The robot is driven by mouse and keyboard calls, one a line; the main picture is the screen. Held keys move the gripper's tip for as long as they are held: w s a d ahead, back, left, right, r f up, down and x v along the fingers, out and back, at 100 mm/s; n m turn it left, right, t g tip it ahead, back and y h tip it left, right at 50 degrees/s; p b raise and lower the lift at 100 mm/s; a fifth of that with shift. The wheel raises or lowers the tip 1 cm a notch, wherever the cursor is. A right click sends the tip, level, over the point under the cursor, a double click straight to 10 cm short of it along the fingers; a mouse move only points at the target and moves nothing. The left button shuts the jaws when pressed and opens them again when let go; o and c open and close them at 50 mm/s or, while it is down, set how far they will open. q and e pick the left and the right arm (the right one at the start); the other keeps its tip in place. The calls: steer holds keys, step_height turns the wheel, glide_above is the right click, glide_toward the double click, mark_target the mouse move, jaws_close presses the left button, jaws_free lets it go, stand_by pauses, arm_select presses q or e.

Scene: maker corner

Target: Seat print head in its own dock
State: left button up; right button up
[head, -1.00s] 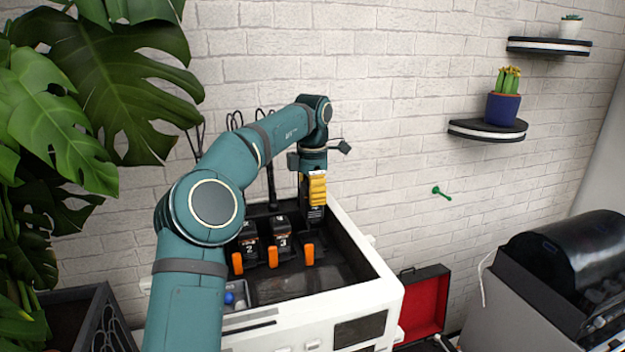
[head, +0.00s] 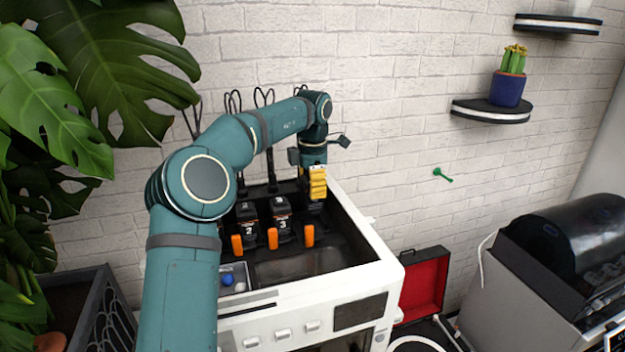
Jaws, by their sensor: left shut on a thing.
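My left gripper (head: 317,183), with yellow fingers, is shut on a dark print head (head: 314,207) at the right end of the dock row in the head view. The fingers and arm hide much of this head, and I cannot tell whether it touches the dock. An orange lever (head: 309,236) marks the dock just in front of and below it. Print head 2 (head: 248,227) and print head 3 (head: 281,219) stand upright in docks to the left, each with an orange lever (head: 237,245) in front. My right gripper is not in view.
The white machine (head: 300,302) has raised side walls around the docks. A small tray (head: 238,289) with blue and white balls sits at its front left. An open red-lined case (head: 422,285) stands to the right. A cactus shelf (head: 490,112) hangs on the wall.

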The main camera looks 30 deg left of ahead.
mark_target(313, 203)
arm_select(q)
steer(key=shift+f, duration=1.65)
steer(key=shift+f, duration=1.05)
stand_by(0.9)
stand_by(0.3)
steer(key=o, duration=1.4)
steer(key=shift+r, duration=0.1)
steer(key=shift+o, duration=0.2)
step_height(313, 203, up, 12)
steer(key=shift+d+f, duration=0.1)
